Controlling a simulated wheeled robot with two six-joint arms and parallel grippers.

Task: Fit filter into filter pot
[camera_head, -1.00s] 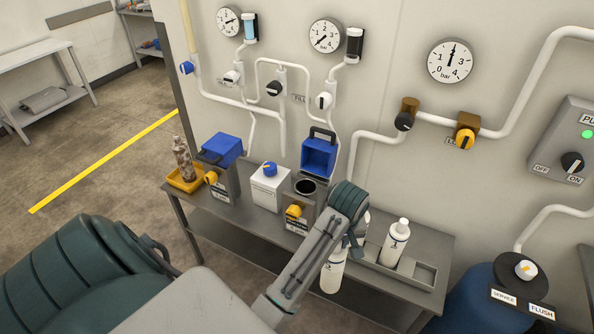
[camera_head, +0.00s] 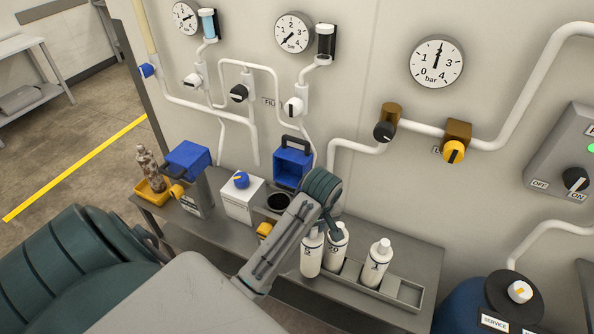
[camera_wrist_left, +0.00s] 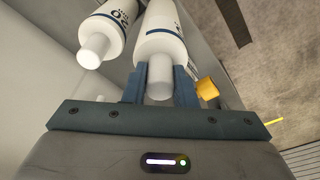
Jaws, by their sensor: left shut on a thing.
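My left gripper (camera_head: 320,228) is shut on a white filter cartridge (camera_head: 311,256), marked with what looks like a 5. The left wrist view shows this filter (camera_wrist_left: 160,45) between the two fingers (camera_wrist_left: 160,88). The filter is roughly upright, in front of the rack. The filter pot (camera_head: 278,201) is left of the gripper, with a dark round open mouth. Its blue lid (camera_head: 292,167) is swung up behind it. My forearm hides part of the pot's front. My right gripper is not in view.
Filters marked 20 (camera_head: 338,240) and 1 (camera_head: 376,265) stand in the grey rack (camera_head: 410,292). A white box with a blue knob (camera_head: 241,181), another blue-lidded pot (camera_head: 187,158) and a yellow tray (camera_head: 152,190) holding a brown, dirty filter are further left. Wall pipes run behind.

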